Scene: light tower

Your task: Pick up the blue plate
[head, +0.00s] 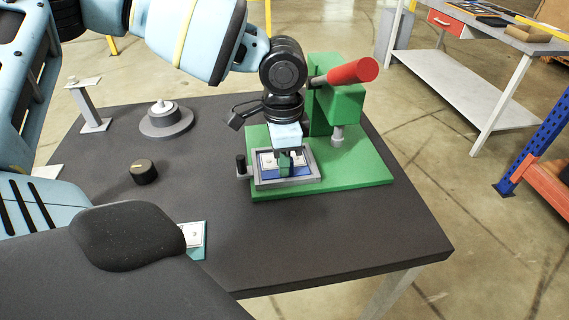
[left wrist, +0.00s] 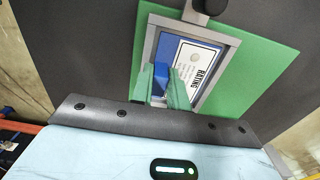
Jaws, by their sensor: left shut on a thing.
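The blue plate (left wrist: 168,50) carries a white label reading "RATING" and has a small raised blue piece. It lies in a grey frame (head: 317,181) on the green press base (head: 362,174). In the head view the plate (head: 301,171) shows partly behind the fingers. My left gripper (head: 285,163) points down into the frame. In the left wrist view the green fingers of my left gripper (left wrist: 162,80) are shut on the plate's raised blue piece, one on each side. The plate seems to be still within the frame. My right gripper is not in view.
The press has a red handle (head: 352,72) close to my left wrist. On the dark table (head: 330,235) are a round grey stand (head: 166,120), a black knob (head: 144,172) and a teal-edged plate (head: 194,238) partly hidden by my body. The table's front right is clear.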

